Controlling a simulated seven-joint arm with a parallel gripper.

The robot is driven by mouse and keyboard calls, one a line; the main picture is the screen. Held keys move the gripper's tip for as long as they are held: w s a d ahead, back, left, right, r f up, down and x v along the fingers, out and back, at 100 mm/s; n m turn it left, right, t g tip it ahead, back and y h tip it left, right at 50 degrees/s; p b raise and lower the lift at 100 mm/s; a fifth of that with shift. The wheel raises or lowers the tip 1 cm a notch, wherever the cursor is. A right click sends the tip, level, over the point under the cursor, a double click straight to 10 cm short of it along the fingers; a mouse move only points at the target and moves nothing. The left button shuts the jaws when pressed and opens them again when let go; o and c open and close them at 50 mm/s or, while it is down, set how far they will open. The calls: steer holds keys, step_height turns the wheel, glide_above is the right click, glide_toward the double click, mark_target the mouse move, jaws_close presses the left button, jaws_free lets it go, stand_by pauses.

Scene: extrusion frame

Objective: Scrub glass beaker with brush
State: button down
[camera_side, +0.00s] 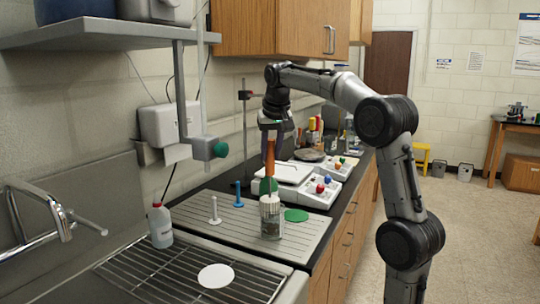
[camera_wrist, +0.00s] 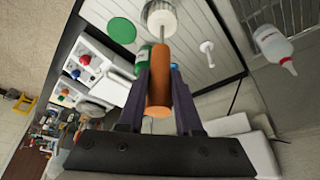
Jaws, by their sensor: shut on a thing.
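My gripper (camera_side: 271,140) points down and is shut on the orange handle (camera_side: 270,157) of the brush. The handle also fills the space between my fingers in the wrist view (camera_wrist: 159,85). The brush hangs about upright, and its thin shaft runs down into the mouth of the clear glass beaker (camera_side: 271,222). The beaker stands on the grey ribbed draining board below my gripper. In the wrist view, the beaker (camera_wrist: 158,14) is cut off by the top edge and pale bristles fill its mouth. I cannot tell whether the bristles touch the glass.
A white peg (camera_side: 214,211) and a blue peg (camera_side: 238,196) stand left of the beaker. A green disc (camera_side: 297,215) lies to its right. A wash bottle (camera_side: 160,226) stands by the wire rack (camera_side: 125,270), which bears a white disc (camera_side: 216,276). Bench instruments (camera_side: 318,191) stand behind.

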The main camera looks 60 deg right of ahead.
mark_target(273, 166)
steer(key=shift+s, duration=0.4)
steer(key=shift+f, duration=1.95)
steer(key=shift+r, duration=1.95)
steer(key=shift+d, duration=0.1)
steer(key=shift+s, duration=0.1)
